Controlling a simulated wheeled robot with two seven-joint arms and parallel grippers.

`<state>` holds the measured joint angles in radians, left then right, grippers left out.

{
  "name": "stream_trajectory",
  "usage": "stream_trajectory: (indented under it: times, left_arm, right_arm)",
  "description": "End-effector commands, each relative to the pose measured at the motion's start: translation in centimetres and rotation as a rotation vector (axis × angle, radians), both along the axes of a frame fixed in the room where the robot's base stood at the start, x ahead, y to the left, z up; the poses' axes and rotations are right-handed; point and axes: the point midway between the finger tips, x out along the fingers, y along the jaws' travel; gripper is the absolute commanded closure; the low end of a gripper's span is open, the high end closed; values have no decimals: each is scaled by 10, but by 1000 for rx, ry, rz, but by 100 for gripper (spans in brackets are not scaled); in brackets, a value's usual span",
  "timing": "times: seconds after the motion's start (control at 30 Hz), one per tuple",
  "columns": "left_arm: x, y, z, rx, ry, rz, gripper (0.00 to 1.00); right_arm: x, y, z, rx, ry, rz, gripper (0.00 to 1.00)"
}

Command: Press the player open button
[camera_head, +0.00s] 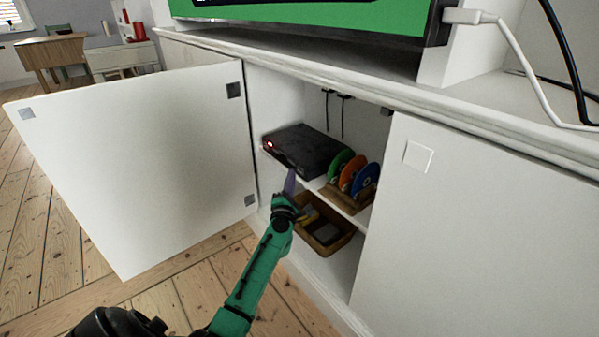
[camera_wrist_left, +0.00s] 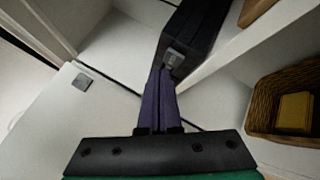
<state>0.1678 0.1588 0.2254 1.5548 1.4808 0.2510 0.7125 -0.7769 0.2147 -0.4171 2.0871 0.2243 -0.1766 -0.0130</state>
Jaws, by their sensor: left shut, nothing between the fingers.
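The player (camera_head: 308,148) is a black box on the upper shelf inside the open cabinet, with a small red light (camera_head: 270,145) at the left of its front. My left gripper (camera_head: 290,178) is shut and empty, with its purple fingers pointing up at the player's front near its right end. In the left wrist view the shut fingers (camera_wrist_left: 160,78) reach to the dark player (camera_wrist_left: 198,28), right by a small grey button (camera_wrist_left: 173,58) on its front. I cannot tell whether the tips touch it. My right gripper is not in view.
Green, orange and blue discs (camera_head: 352,172) stand in a wooden rack right of the player. A wicker basket (camera_head: 335,243) sits on the lower shelf. The open white door (camera_head: 130,150) is on the left; a closed door (camera_head: 470,230) is on the right.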

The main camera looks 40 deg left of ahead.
Motion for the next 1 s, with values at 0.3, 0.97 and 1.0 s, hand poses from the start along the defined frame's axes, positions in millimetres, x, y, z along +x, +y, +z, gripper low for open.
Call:
stream_trajectory:
  times: [0.3,0.97,1.0]
  left_arm:
    - [0,0,0,0,0,0,100]
    - [8,-3,0,0,0,0,100]
    - [9,-3,0,0,0,0,100]
  right_arm:
    - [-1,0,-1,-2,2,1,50]
    - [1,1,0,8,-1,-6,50]
    - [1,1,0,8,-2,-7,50]
